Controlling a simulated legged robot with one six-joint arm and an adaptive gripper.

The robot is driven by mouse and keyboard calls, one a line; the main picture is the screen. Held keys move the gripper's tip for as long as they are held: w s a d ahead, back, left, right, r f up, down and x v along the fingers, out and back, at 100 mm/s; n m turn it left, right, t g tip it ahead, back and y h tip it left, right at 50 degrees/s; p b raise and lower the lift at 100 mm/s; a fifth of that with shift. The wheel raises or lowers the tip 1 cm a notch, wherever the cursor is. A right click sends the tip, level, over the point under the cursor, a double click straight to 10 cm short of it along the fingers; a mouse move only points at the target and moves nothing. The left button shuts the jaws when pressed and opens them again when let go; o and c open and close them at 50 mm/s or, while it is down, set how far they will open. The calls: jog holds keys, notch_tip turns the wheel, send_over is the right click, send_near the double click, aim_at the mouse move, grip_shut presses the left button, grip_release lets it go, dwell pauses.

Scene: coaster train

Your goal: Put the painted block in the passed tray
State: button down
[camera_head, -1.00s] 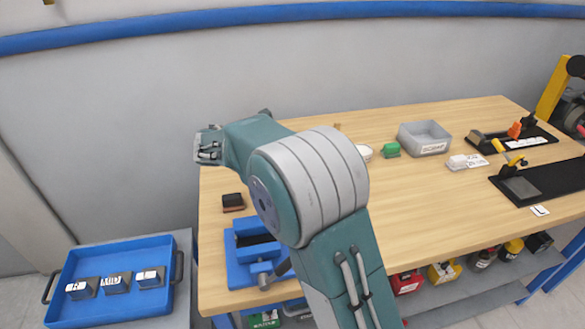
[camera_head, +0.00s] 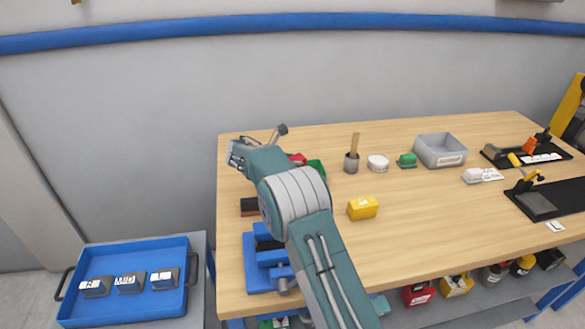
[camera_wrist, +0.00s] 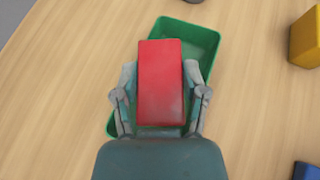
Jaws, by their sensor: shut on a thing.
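The painted block is a red block (camera_wrist: 162,85), held between the two fingers of my gripper (camera_wrist: 161,75) in the wrist view. My gripper is shut on its sides. A green open tray (camera_wrist: 200,38) lies under the block in that view, its far end and left edge showing; the block covers its middle. I cannot tell the height of the block over the tray floor. In the head view, the red block (camera_head: 297,158) and the green tray (camera_head: 317,167) show just behind my arm, which hides most of both. No label on the green tray is readable.
A yellow box (camera_head: 362,208) stands right of the green tray. A cup with a brush (camera_head: 351,161), a white round tub (camera_head: 377,163), a green block (camera_head: 407,160) and a grey tray (camera_head: 439,151) stand farther right. A blue vise (camera_head: 262,262) is at the table's front left.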

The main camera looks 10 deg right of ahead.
jog(key=f, duration=0.1)
jog(key=d+f, duration=0.1)
jog(key=shift+d+f, duration=0.3)
jog(key=shift+f, duration=0.05)
jog(key=shift+d+f, duration=0.2)
jog(key=shift+d, duration=0.15)
jog(key=shift+a, duration=0.3)
jog(key=shift+c, duration=0.8)
grip_release()
jog(key=shift+a+f, duration=0.1)
jog(key=shift+a, duration=0.15)
jog(key=shift+o, duration=0.2)
jog(key=shift+a, duration=0.2)
jog(key=shift+d, duration=0.5)
jog(key=v, duration=1.2)
jog(key=s+d+r+m+g+y, duration=0.1)
jog(key=s+d+r+m+y, duration=0.1)
jog(key=s+d+r+m, duration=0.25)
jog(key=s+d+r+m+y, duration=0.25)
jog(key=s+r, duration=0.25)
jog(key=s, duration=0.3)
jog(key=s+d+r+m+g+y, duration=0.1)
jog(key=s+d+r+m, duration=0.25)
jog(key=s, duration=0.35)
jog(key=s+a+f+m+t+y, duration=0.1)
jog(key=s+m+y, duration=0.5)
jog(key=s, duration=1.8)
jog(key=m+t, duration=0.1)
jog(key=m, duration=0.5)
jog(key=shift+f+t, duration=0.3)
